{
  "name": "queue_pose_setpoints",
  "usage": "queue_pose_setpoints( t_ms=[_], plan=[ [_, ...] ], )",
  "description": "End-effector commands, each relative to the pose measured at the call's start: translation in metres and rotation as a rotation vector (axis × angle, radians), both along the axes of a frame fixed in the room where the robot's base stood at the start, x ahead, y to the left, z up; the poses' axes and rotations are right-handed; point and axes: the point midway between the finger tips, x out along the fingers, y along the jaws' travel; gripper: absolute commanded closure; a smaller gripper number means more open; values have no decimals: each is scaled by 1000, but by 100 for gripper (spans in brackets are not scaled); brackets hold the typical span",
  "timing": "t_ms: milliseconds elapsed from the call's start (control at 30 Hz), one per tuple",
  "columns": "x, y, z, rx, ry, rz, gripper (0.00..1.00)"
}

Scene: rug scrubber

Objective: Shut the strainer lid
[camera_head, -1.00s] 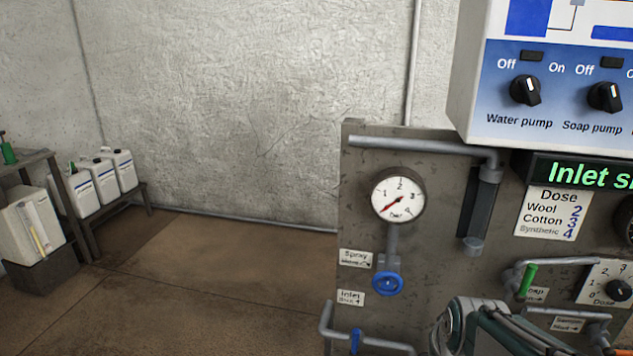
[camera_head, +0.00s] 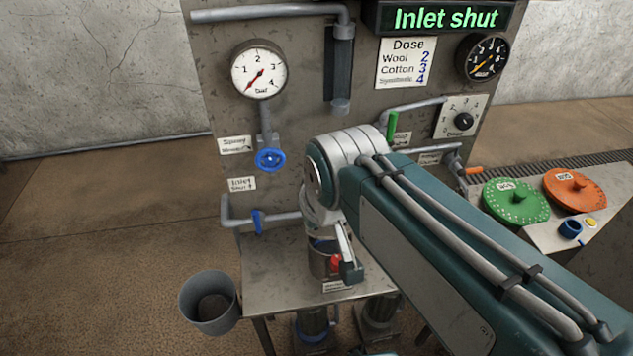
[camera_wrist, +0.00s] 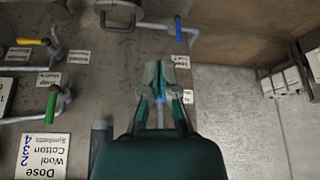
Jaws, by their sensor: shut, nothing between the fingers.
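A small metal cylinder (camera_head: 322,262) stands on the bench below the panel in the head view; it looks like the strainer. A blue band, a red part and a pale lever with a dark end show at it. My arm partly covers this area, and I cannot make out the lid or its angle. In the wrist view my gripper (camera_wrist: 166,78) is shut and empty, in front of the panel, which appears upside down. The strainer is not clearly visible there. In the head view I cannot make out the fingers behind my arm.
A blue spray valve (camera_head: 270,160) and a blue inlet handle (camera_head: 258,222) sit left of my arm. A grey bucket (camera_head: 209,303) stands at the bench's left. Green (camera_head: 516,201) and orange (camera_head: 575,191) discs lie at the right. The left floor is clear.

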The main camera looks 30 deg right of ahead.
Motion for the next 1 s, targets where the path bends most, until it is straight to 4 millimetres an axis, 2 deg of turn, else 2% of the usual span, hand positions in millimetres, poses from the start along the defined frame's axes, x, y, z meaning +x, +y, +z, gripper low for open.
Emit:
queue_pose_setpoints(
  t_ms=[33, 267, 500, 600, 733, 867, 1000],
  plan=[
    [15, -7, 2, 2, 28, -23, 100],
    [73, -42, 4, 20, 133, -109, 100],
    [130, -89, -12, 46, 236, -197, 100],
    [146, -105, -20, 57, 267, -223, 100],
    [157, -117, -27, 65, 289, -241, 100],
    [159, -119, -32, 66, 292, -243, 100],
    [161, -119, -51, 66, 295, -242, 100]
  ],
)
